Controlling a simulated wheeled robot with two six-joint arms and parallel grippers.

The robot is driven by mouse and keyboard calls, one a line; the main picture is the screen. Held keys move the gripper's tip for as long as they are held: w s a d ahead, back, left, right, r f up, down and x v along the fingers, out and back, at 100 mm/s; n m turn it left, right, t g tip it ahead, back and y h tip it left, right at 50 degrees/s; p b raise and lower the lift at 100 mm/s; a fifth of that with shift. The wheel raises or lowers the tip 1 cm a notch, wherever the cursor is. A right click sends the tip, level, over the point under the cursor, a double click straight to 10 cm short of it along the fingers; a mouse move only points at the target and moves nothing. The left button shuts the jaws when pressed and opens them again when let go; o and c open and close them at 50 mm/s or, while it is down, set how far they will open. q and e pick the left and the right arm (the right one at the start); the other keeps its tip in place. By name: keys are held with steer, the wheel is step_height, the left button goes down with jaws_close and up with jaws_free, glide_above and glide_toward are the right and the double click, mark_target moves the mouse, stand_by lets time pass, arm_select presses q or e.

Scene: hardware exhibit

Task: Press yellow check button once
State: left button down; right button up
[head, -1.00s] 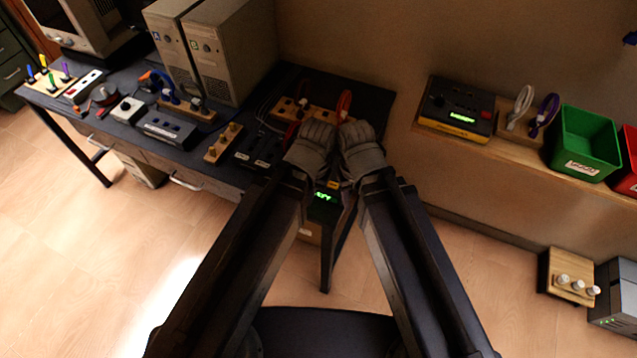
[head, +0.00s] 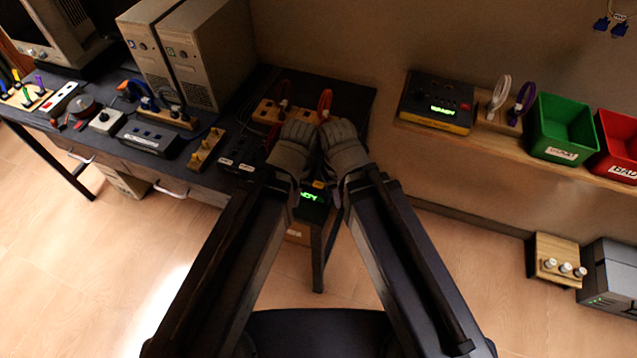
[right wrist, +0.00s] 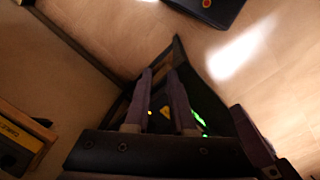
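A dark device with a lit green display (head: 310,197) sits low at the table's front right corner, partly behind my arms. A small yellow patch (head: 318,184) shows just above the display; I cannot tell surely that it is the check button. In the right wrist view a small yellow spot (right wrist: 164,112) shows between the fingers of my right gripper (right wrist: 159,71), beside green light. That gripper is open and empty; in the head view it (head: 338,124) is over the table's right end. My left gripper (head: 296,128) is close beside it, its fingertips not clear.
A black and yellow device (head: 436,104) with a green display stands on the right wooden shelf, with green (head: 560,130) and red (head: 618,148) bins. Two beige computer towers (head: 190,50) and several small panels fill the table. A knob box (head: 556,262) is on the floor.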

jaws_close()
stand_by(1.3)
